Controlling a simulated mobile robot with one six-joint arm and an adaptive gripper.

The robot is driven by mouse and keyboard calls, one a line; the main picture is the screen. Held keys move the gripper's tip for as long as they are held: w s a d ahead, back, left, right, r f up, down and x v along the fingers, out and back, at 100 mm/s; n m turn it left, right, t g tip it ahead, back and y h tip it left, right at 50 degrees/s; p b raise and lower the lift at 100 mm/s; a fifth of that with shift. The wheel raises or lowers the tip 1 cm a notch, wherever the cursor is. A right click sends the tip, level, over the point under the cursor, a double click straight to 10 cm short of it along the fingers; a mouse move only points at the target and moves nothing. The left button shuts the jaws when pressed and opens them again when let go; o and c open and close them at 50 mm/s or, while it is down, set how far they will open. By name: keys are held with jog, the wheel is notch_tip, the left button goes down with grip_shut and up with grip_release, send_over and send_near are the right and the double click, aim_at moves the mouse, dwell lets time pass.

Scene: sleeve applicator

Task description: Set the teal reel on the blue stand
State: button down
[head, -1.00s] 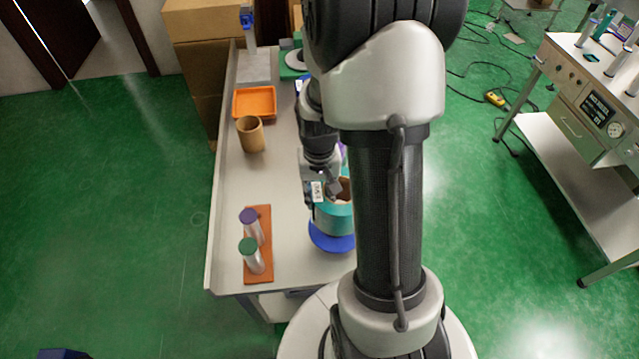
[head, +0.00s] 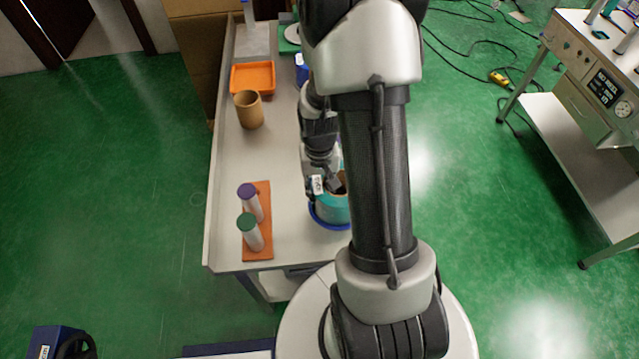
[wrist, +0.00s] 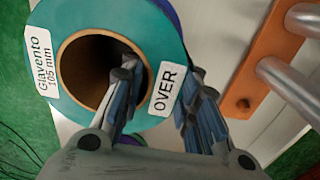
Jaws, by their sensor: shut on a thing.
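The teal reel (head: 334,209), a thick ring with white labels and a brown core, is upright over the blue stand (head: 317,217), a round blue disc on the bench. The disc's rim shows around the reel's base. Whether the reel rests fully on it I cannot tell. In the wrist view the reel (wrist: 165,50) fills the upper left. My gripper (wrist: 160,88) is shut on its wall, one finger inside the core and the other outside. In the head view my gripper (head: 325,184) is partly hidden by my arm.
An orange base (head: 263,238) with two silver posts, purple-capped and green-capped, stands left of the reel. Further back are a tan cup (head: 249,110), an orange tray (head: 253,78) and a blue item (head: 301,72). The bench between is clear. A separate workbench (head: 583,143) stands at right.

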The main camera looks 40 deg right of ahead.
jog(key=c, duration=1.7)
grip_release()
jog(key=shift+f, duration=0.1)
jog(key=o, duration=0.5)
notch_tip(320, 180, up, 13)
jog(key=p, duration=0.4)
jog(key=s+a+r+n+t, duration=0.2)
jog(key=s+a+r+n, duration=0.1)
jog(key=a+r, duration=0.9)
jog(key=s+a+r+n+t, duration=0.1)
jog(key=s+r, duration=0.1)
jog(key=s, duration=0.1)
jog(key=s+a+r+n, duration=0.1)
jog(key=s+r, duration=0.2)
jog(key=s+a+r+n+t, duration=0.1)
jog(key=s+a+r, duration=0.1)
jog(key=s, duration=0.1)
jog(key=shift+r+t, duration=0.25)
jog(key=shift+t, duration=0.05)
